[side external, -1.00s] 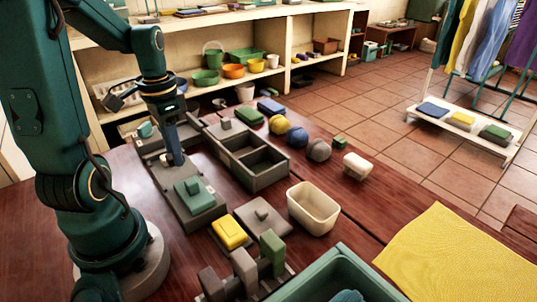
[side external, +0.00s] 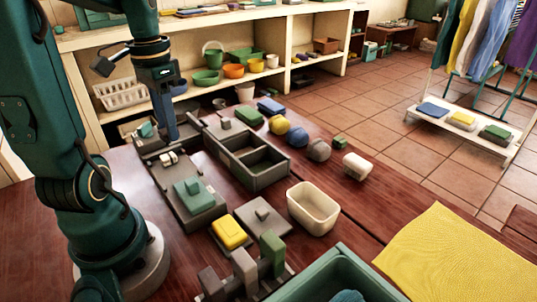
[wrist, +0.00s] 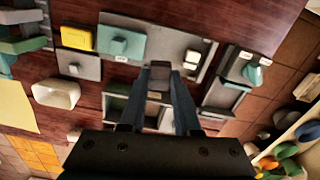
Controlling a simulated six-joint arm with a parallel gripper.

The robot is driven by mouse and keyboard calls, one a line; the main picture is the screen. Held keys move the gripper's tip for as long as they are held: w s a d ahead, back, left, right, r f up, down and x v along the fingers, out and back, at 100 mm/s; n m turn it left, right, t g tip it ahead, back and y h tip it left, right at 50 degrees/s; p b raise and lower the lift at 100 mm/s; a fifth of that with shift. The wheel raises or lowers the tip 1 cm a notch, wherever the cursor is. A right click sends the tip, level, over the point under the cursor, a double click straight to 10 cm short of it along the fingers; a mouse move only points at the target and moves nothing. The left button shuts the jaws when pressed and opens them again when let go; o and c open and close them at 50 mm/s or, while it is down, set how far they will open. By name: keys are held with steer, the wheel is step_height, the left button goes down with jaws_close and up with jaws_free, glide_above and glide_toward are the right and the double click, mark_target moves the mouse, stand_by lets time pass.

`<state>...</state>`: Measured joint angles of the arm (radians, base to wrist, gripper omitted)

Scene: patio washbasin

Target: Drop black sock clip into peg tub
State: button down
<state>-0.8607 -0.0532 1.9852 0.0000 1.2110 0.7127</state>
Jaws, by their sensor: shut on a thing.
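My gripper (side external: 172,137) points down over the far end of the grey fixtures at the left of the table. In the wrist view its two blue fingers (wrist: 161,72) are closed on a small dark grey piece (wrist: 160,68); I cannot tell for sure that it is the black sock clip. The side view hides this piece. An open, empty-looking cream tub (side external: 313,209) stands mid-table, well to the right of my gripper; it also shows in the wrist view (wrist: 55,94). No label tells whether it is the peg tub.
A grey divided box (side external: 262,178) stands right of my gripper. A grey board with a green block (side external: 194,193), a yellow block (side external: 230,232) and a rack of upright blocks (side external: 245,268) lie nearer. A teal bin (side external: 340,275) and yellow cloth (side external: 455,255) are at the front right.

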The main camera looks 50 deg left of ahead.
steer(key=w+r+n, duration=0.2)
steer(key=w, duration=0.1)
steer(key=m, duration=0.4)
glide_toward(322, 193)
steer(key=s+d+f, duration=0.1)
steer(key=s+d, duration=0.1)
steer(key=s, duration=0.1)
steer(key=shift+n, duration=0.3)
steer(key=shift+f, duration=2.8)
steer(key=shift+w, duration=0.1)
steer(key=c, duration=0.5)
jaws_free()
steer(key=shift+c, duration=0.2)
